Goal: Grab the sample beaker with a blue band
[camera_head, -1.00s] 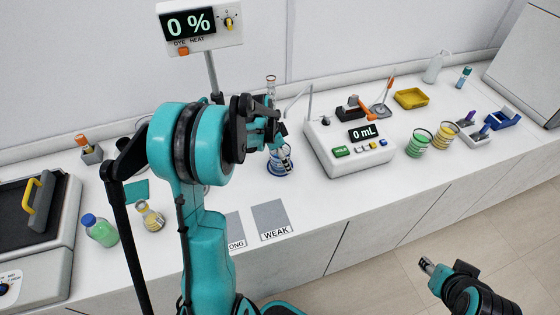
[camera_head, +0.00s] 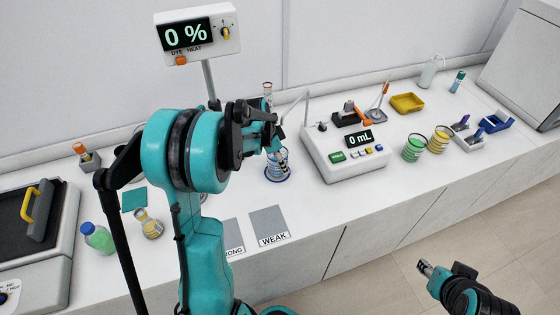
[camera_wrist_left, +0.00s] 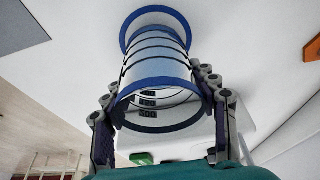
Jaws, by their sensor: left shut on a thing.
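The blue-banded beaker (camera_head: 277,171) is a clear vessel with blue rings, on the white bench left of the 0 mL device in the head view. In the left wrist view the beaker (camera_wrist_left: 156,68) fills the middle, with a blue rim, dark bands and a blue base. My left gripper (camera_head: 280,150) is at the beaker's upper part. In the left wrist view its two fingers (camera_wrist_left: 160,115) lie on either side of the beaker, shut on it. Whether the beaker's base touches the bench is hard to tell. My right gripper (camera_head: 426,267) is empty over the floor, its fingers too small to judge.
The 0 mL device (camera_head: 345,155) stands just right of the beaker. Green (camera_head: 413,147) and yellow (camera_head: 439,139) banded beakers stand farther right. The grey WEAK pad (camera_head: 268,224) lies in front. A yellow-banded flask (camera_head: 149,224) and a green bottle (camera_head: 97,237) are at left.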

